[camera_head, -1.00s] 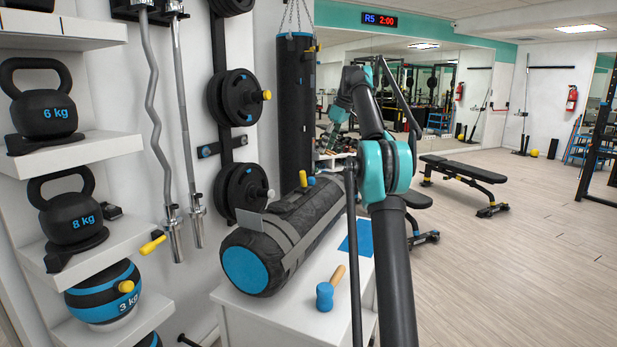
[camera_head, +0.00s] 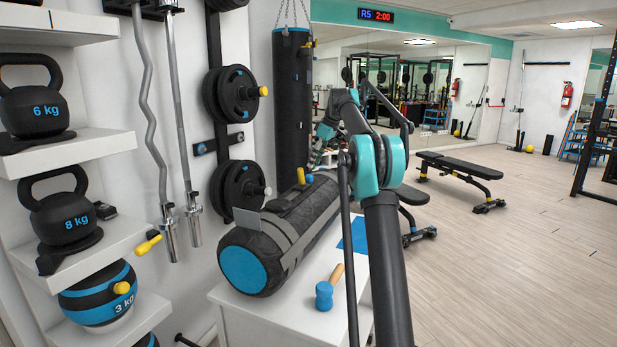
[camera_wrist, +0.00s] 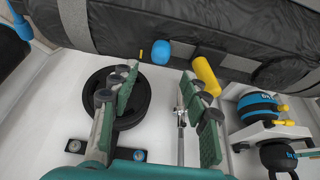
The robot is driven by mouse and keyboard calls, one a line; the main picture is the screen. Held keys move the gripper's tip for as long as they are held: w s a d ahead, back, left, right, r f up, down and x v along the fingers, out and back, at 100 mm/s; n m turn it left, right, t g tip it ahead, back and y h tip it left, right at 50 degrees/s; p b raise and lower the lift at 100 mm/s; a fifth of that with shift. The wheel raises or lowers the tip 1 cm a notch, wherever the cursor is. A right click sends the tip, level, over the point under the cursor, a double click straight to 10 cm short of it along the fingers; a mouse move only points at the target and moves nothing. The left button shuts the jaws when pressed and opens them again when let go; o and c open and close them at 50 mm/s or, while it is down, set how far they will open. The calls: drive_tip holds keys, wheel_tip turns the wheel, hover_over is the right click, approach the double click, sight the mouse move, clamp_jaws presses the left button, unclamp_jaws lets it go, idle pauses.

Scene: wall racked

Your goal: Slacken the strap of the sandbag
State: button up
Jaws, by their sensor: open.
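The sandbag (camera_head: 262,245) is a dark cylinder with a blue end, lying on a white cabinet. Grey straps (camera_head: 290,234) run over it. A yellow lever (camera_head: 301,176) and a small blue knob (camera_head: 309,178) stand up at its top. In the wrist view the bag (camera_wrist: 150,20) fills the top, with grey straps (camera_wrist: 74,22) across it. The yellow lever (camera_wrist: 207,76) and blue knob (camera_wrist: 162,52) lie near the fingertips. My gripper (camera_wrist: 160,72) is open and empty; whether it touches the lever is unclear. In the head view its fingers are hard to make out.
Kettlebell shelves (camera_head: 85,152) stand at the left. Weight plates (camera_head: 240,190) and a hanging punching bag (camera_head: 292,110) are behind.

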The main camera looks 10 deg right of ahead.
sight(309, 174)
drive_tip(key=x, duration=0.7)
drive_tip(key=shift+w+a+f, duration=0.1)
drive_tip(key=shift+f, duration=0.2)
clamp_jaws()
